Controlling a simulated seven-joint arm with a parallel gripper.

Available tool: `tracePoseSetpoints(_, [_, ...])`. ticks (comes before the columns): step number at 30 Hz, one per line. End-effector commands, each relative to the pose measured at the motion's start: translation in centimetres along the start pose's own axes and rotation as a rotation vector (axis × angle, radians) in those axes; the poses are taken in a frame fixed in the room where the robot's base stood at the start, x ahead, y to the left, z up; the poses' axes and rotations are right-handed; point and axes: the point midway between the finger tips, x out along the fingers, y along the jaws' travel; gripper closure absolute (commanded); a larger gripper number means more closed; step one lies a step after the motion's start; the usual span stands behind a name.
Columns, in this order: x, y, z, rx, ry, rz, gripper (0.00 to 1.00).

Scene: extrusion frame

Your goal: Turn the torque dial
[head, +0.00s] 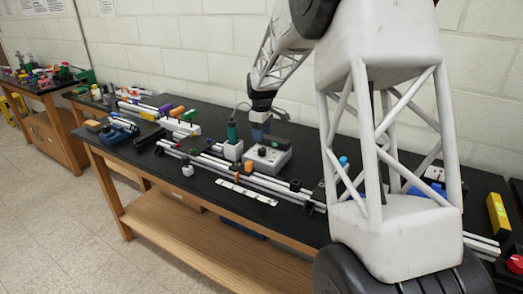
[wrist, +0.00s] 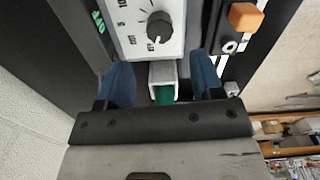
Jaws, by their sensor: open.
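The torque dial (wrist: 159,27) is a black round knob with a pointer on a pale control box (wrist: 128,38) with printed scale marks. In the wrist view it lies just beyond my fingertips. In the head view the grey control box (head: 267,161) sits on the black bench top. My gripper (wrist: 161,62) has two blue fingers spread apart with nothing held between them. In the head view my gripper (head: 260,132) is close above the box and partly hides its top. The fingers are apart from the knob.
An orange block (wrist: 245,17) is near the box. Aluminium rails (head: 262,184) run along the bench front. A white ruler strip (head: 246,192) lies before them.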

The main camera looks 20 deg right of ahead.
Motion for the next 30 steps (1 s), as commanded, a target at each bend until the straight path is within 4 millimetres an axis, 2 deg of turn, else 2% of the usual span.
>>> tracePoseSetpoints(8, [1.9,-0.1,0.0,0.000,-0.001,-0.002,0.39])
tracePoseSetpoints(21, [6.8,0.0,0.0,0.000,0.000,-0.001,0.39])
tracePoseSetpoints(30, [7.7,0.0,0.0,0.000,0.001,-0.001,0.39])
